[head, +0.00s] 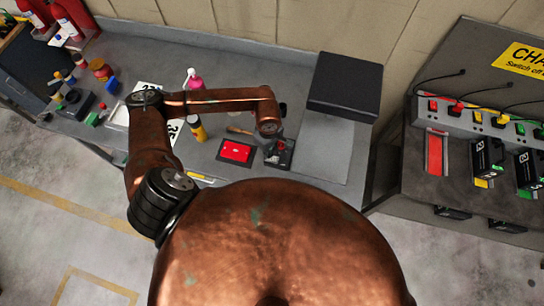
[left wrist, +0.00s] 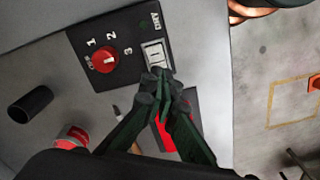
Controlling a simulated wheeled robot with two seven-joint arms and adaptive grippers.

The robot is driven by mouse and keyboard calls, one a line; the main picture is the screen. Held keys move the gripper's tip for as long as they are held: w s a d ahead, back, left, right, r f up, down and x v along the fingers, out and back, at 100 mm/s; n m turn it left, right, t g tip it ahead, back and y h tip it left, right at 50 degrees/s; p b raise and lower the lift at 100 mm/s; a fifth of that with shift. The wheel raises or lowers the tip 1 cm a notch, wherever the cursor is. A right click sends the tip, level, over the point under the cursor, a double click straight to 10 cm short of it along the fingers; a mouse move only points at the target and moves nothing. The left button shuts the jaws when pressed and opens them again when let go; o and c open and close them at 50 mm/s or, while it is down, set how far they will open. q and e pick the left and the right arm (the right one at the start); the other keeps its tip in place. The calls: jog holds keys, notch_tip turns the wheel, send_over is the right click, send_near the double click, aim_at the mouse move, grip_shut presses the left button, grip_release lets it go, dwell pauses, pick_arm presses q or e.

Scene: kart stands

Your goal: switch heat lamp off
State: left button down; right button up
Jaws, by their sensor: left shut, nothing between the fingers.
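A black control panel (left wrist: 92,32) shows in the left wrist view, with a red dial (left wrist: 104,60) marked 1, 2, 3. Beside the dial is a pale rocker switch (left wrist: 154,54) under a small white label that is hard to read. My left gripper (left wrist: 157,80) is shut and empty, its fingertips at the lower edge of the switch; I cannot tell whether they touch it. In the head view my left gripper (head: 277,152) is over the panel and hides much of it. A dark box-like hood (head: 345,84) stands behind. My right gripper is out of view.
A red pad (head: 236,152) lies left of the gripper on the grey bench (head: 240,60). A yellow bottle (head: 197,128) and a pink bottle (head: 194,82) stand farther left. A charging stand (head: 416,165) is at the right, beyond a gap.

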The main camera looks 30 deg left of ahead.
pick_arm(q)
jog(key=shift+r+p, duration=0.75)
jog(key=shift+r, duration=1.55)
jog(key=shift+s+f, duration=0.1)
